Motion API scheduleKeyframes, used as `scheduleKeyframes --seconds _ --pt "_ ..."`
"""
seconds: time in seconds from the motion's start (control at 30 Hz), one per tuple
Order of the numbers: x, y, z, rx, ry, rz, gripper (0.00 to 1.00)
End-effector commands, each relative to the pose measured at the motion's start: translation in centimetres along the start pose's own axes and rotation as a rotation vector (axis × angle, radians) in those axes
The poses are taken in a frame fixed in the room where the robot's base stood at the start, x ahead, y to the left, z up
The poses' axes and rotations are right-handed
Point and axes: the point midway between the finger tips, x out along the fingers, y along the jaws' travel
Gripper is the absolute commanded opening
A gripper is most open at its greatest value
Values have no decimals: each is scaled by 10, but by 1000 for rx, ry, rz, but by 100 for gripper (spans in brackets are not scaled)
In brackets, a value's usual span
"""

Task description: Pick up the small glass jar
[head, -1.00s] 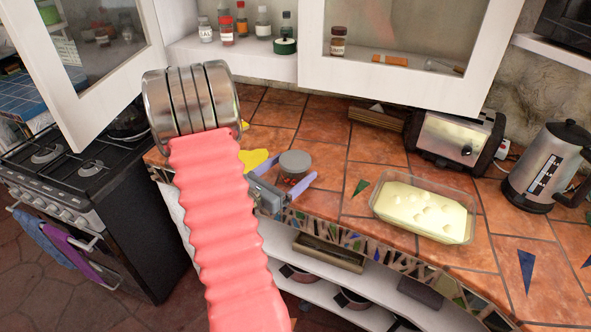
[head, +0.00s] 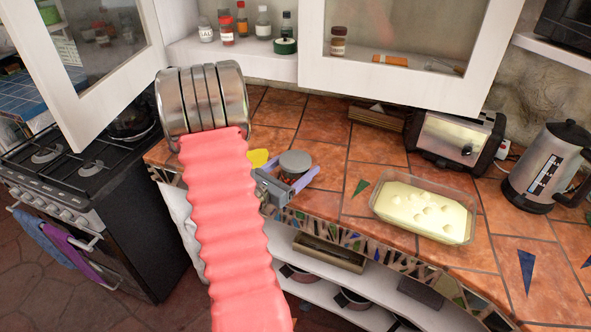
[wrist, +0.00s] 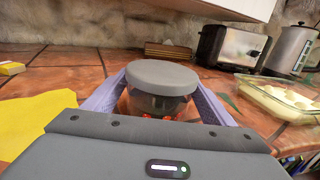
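The small glass jar (wrist: 160,104) has a grey lid and stands on the terracotta-tiled counter. Its clear body shows some orange-red inside, and its lower part is hidden by my gripper's body in the wrist view. The jar also shows in the head view (head: 295,164). My gripper (wrist: 163,88) has its two lavender fingers on either side of the jar, level with its body. The fingers look spread, with the jar between them; no firm contact is visible. My gripper (head: 296,166) sits low over the counter's front edge in the head view.
A yellow cloth (wrist: 36,118) lies left of the jar. A glass dish of pale food (head: 424,209) stands to the right, with a toaster (head: 455,139) and kettle (head: 545,168) behind. An open cabinet door (head: 405,50) hangs above the counter.

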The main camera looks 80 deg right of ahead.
Motion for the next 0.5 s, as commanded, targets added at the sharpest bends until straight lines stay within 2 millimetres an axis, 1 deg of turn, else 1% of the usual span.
scheduleKeyframes --seconds 0.03,0.07,0.5 --pt "0 0 0 0 0 0 74" --pt "0 0 0 0 0 0 72" --pt "0 0 0 0 0 0 41"
